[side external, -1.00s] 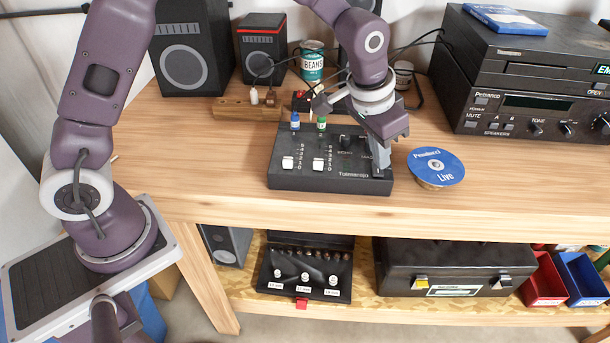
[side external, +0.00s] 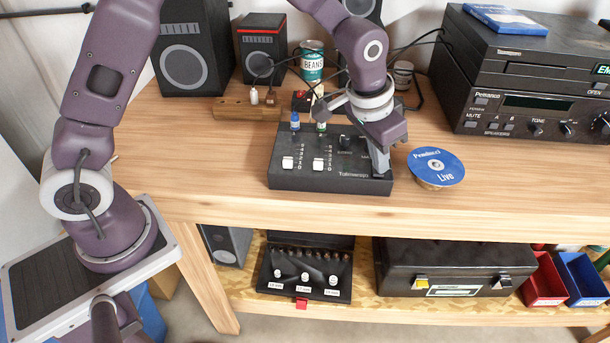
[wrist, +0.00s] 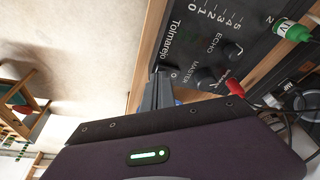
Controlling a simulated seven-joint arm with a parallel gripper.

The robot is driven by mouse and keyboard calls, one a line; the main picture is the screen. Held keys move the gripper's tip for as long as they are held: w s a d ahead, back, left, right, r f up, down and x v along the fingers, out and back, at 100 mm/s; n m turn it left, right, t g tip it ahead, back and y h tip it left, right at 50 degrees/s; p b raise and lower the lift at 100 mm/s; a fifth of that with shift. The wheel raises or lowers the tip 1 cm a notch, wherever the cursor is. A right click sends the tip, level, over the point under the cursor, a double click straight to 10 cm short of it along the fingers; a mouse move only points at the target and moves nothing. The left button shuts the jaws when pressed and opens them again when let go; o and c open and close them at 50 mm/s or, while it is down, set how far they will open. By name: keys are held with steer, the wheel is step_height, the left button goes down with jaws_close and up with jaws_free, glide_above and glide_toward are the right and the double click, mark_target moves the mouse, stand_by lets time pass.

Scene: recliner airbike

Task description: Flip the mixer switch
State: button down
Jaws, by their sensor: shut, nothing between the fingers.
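The black mixer (side external: 300,180), with white sliders, black knobs and a "Tolmarejo" label, lies on the wooden table in the side view. It also shows at the upper right of the wrist view (wrist: 222,22). My gripper (side external: 380,172) points down over the mixer's right front corner, with its fingers shut. In the wrist view the closed fingers (wrist: 161,82) are at the mixer's edge, close to a "0" mark and the MASTER knob (wrist: 205,79). I cannot make out the switch; the fingers may hide it. Whether the fingertips touch the mixer is unclear.
A blue-labelled disc (side external: 436,166) lies just right of the mixer. A stereo stack (side external: 520,80) stands at the right. Blue (side external: 295,124) and green (side external: 321,126) plugs stand in the mixer's back. Cables, a can (side external: 312,62) and speakers are behind. The table front is clear.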

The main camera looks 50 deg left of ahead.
steer(key=shift+f, duration=0.25)
step_height(320, 180, up, 7)
stand_by(0.8)
